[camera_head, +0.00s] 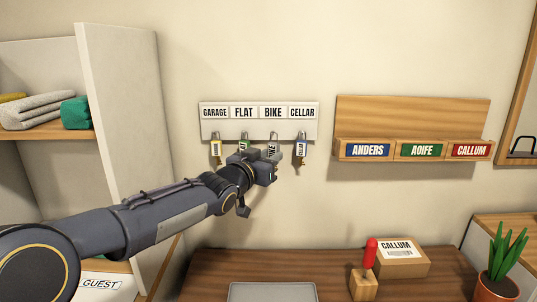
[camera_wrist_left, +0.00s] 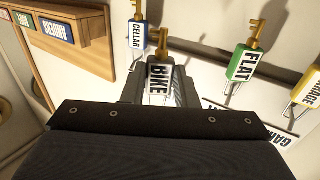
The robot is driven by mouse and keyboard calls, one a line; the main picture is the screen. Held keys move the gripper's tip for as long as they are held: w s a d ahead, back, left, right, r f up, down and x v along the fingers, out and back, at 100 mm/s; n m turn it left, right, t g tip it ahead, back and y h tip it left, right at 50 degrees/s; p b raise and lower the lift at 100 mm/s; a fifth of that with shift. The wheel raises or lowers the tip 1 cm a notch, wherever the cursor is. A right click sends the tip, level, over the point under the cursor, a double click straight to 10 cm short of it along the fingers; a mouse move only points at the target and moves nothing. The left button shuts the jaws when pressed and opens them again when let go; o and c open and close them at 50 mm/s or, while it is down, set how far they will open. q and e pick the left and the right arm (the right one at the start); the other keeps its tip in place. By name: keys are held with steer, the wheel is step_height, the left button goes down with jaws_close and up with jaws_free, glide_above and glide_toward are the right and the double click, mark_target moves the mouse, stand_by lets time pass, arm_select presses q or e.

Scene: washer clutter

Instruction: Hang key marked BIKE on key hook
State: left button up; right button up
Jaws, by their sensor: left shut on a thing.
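The key rack (camera_head: 258,128) is a white board on the wall with labels GARAGE, FLAT, BIKE and CELLAR. The BIKE key (camera_head: 272,149) has a grey tag and is below the BIKE label. My left gripper (camera_head: 268,158) is at the rack, shut on the BIKE tag, partly hiding it. In the left wrist view the BIKE tag (camera_wrist_left: 158,79) sits between the fingers of my left gripper (camera_wrist_left: 160,88), its brass key (camera_wrist_left: 163,42) sticking out beyond them. I cannot tell whether its top is around the hook. My right gripper is not in view.
The GARAGE key (camera_head: 216,150), FLAT key (camera_wrist_left: 242,62) and CELLAR key (camera_head: 301,149) hang close on both sides. A wooden wall shelf (camera_head: 412,115) is to the right, a white shelf unit (camera_head: 125,130) to the left. A desk (camera_head: 215,268) with a box (camera_head: 400,265) is below.

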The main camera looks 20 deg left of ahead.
arm_select(q)
steer(key=w+a+f+p, duration=0.1)
steer(key=w+a+p, duration=0.1)
steer(key=w+p, duration=0.2)
steer(key=shift+w+f, duration=0.3)
steer(key=shift+w, duration=0.85)
steer(key=shift+d, duration=0.1)
steer(key=o, duration=1)
steer(key=shift+s, duration=0.1)
